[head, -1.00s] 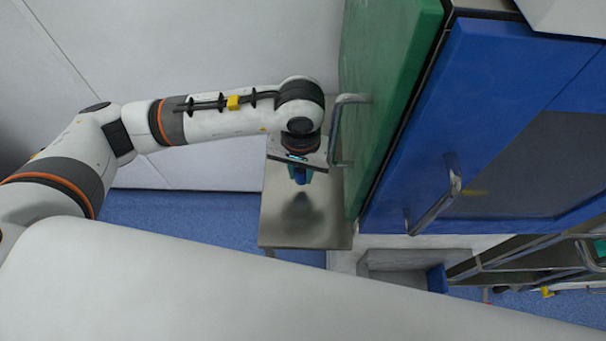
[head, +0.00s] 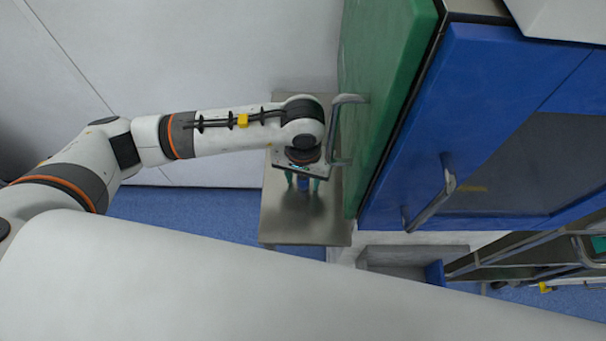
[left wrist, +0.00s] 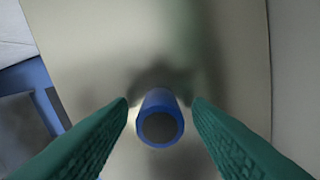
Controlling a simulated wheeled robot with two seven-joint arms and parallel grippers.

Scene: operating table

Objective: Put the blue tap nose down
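The blue tap (left wrist: 160,101) is a short blue cylinder with a dark grey round end facing the camera in the left wrist view. It points away from that camera toward the metal table top (left wrist: 90,40) and looks about upright; its lower end is hidden. In the head view the tap (head: 303,185) shows as a small blue patch under my left wrist. My left gripper (head: 302,181) has green fingers, one on each side of the tap. In the left wrist view, my left gripper (left wrist: 161,101) is open, with a gap on both sides. My right gripper is not in view.
A green cabinet door (head: 385,90) with a metal handle (head: 334,130) stands close right of my left wrist. Blue cabinet doors (head: 480,110) are farther right. The steel table (head: 290,225) is bare at its front; blue floor (head: 190,220) lies to its left.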

